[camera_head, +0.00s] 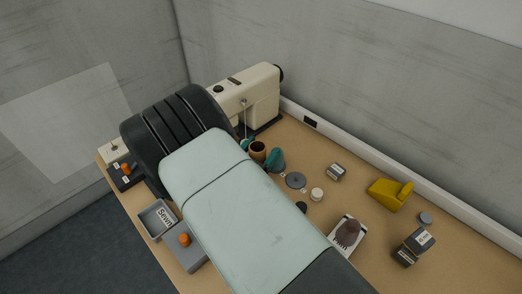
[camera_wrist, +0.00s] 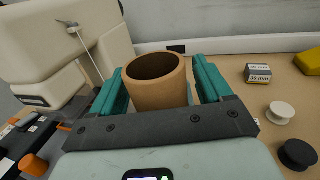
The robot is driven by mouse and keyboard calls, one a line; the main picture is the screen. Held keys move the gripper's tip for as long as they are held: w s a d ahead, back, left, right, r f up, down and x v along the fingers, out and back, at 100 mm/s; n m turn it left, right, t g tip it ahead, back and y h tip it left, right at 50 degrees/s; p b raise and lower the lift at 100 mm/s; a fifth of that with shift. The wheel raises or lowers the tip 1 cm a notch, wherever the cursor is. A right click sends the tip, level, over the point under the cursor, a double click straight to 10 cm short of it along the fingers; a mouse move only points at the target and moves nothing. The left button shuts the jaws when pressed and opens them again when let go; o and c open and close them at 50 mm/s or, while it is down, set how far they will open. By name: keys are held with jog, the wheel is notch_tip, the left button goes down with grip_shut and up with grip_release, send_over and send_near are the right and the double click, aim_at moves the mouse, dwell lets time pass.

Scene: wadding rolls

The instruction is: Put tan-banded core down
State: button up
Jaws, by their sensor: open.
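The tan-banded core (camera_wrist: 160,88) is a tan-brown hollow cylinder with a dark inside. It stands upright between the teal fingers of my gripper (camera_wrist: 160,85) in the wrist view. My gripper is open, with a finger on each side of the core; whether either finger touches it is unclear. In the head view the core (camera_head: 258,151) shows between the fingertips of my gripper (camera_head: 262,153), in front of the cream machine. The core's lower end is hidden by my gripper in the wrist view, so its contact with the table cannot be seen clearly.
The cream machine (camera_head: 252,94) stands close behind. A grey disc (camera_head: 295,180), white spool (camera_head: 317,194), black spool (camera_head: 301,207) and small labelled box (camera_head: 336,172) lie to the right. Farther right are a yellow dispenser (camera_head: 388,195) and dark box (camera_head: 407,252). A grey tray (camera_head: 147,222) is left.

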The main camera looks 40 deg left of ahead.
jog(key=v, duration=0.8)
jog(key=r+v, duration=0.1)
jog(key=v, duration=0.3)
jog(key=w+d+r+m+g+h, duration=0.3)
jog(key=w+d+r+m+h, duration=0.75)
jog(key=w+r, duration=0.2)
jog(key=w+d+r+m+g+h, duration=0.1)
jog(key=w+d+r+m+g, duration=0.2)
jog(key=d, duration=0.4)
jog(key=w+d+r+m+g+h, duration=0.2)
jog(key=d+r+m+g, duration=0.1)
jog(key=d+r+m, duration=0.3)
jog(key=s+d+r+m+g+y, duration=0.1)
jog(key=s+d+r+m+g, duration=0.2)
jog(key=d, duration=0.5)
jog(key=s+d+r+m+g+y, duration=0.1)
jog(key=d+r+m+g+y, duration=0.15)
jog(key=d+m, duration=0.4)
jog(key=s+d+r+m+t+y, duration=0.2)
jog(key=s+d+r+m+y, duration=0.4)
jog(key=s+d+m, duration=0.2)
jog(key=shift+s+r+m, duration=0.35)
jog(key=shift+s+m, duration=0.15)
jog(key=shift+s, duration=0.4)
jog(key=shift+d, duration=0.1)
